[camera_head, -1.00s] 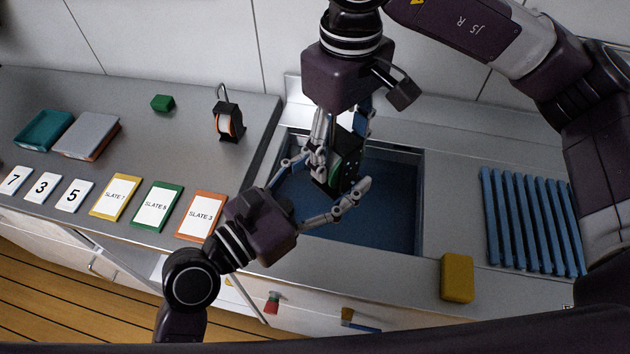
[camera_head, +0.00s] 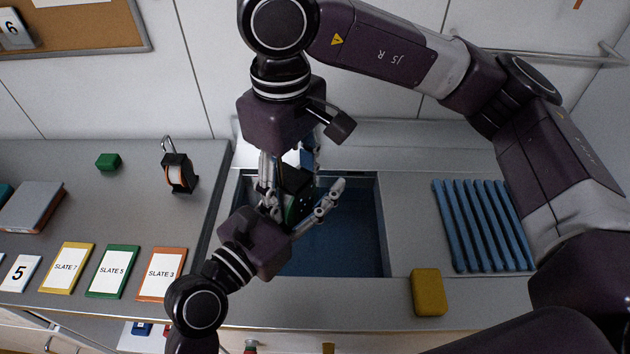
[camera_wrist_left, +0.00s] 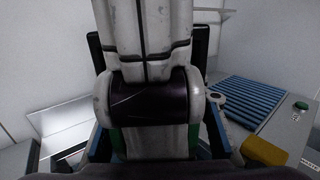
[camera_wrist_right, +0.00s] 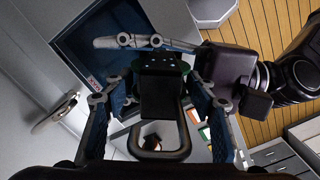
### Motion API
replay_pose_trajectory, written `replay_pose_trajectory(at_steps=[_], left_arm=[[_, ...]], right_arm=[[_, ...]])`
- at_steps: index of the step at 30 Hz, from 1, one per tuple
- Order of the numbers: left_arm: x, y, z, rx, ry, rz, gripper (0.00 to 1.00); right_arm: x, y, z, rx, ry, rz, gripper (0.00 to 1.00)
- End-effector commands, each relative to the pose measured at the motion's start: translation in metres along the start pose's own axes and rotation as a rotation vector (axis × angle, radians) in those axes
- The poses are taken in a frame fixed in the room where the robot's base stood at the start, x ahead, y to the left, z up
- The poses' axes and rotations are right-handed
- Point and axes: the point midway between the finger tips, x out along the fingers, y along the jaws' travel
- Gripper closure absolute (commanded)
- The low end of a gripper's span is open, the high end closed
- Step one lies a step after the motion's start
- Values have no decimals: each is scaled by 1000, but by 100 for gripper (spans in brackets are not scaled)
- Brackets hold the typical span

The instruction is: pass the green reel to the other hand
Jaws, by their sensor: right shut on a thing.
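The green reel (camera_head: 292,207) sits in a black holder (camera_head: 297,183) with a loop handle. Only a green edge shows; the holder and handle show in the right wrist view (camera_wrist_right: 160,90). My right gripper (camera_head: 287,178) comes down from above and is shut on the reel, holding it over the sink. My left gripper (camera_head: 302,190) reaches in from the lower left, its fingers spread open around the reel. One left finger extends right of the reel; the other is mostly hidden. In the left wrist view, a pale finger link blocks most of the reel, leaving green slivers (camera_wrist_left: 193,140).
The blue-lined sink (camera_head: 350,240) lies beneath both grippers. A similar black holder with an orange reel (camera_head: 180,172) stands on the counter left, near a green block (camera_head: 108,161). Slate cards (camera_head: 162,272) lie at front left. A yellow sponge (camera_head: 428,292) and blue rack (camera_head: 485,225) are right.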

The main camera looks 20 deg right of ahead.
Motion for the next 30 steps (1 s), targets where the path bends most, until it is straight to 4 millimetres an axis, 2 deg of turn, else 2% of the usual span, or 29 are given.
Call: replay_pose_trajectory(at_steps=[2, 9, 15, 23, 24, 28, 30], left_arm=[[0, -2, 0, -1, 0, -4, 69], [0, -4, 0, -2, 0, -9, 95], [0, -5, 1, -3, -1, -11, 100], [1, -6, 1, -4, -2, -14, 100], [1, -6, 2, -4, -4, -13, 100], [0, -4, 2, -3, -3, -9, 100], [0, -3, 2, -2, -3, -8, 100]], right_arm=[[0, 0, -1, 1, 4, 0, 80], [-1, 0, -2, 2, 8, 0, 80], [-1, 0, -3, 2, 11, 0, 80], [-1, 0, -4, 3, 13, -1, 80], [-1, 0, -4, 3, 13, -1, 45], [-1, 0, -2, 1, 9, -1, 31], [-1, 0, -2, 0, 8, -2, 28]])
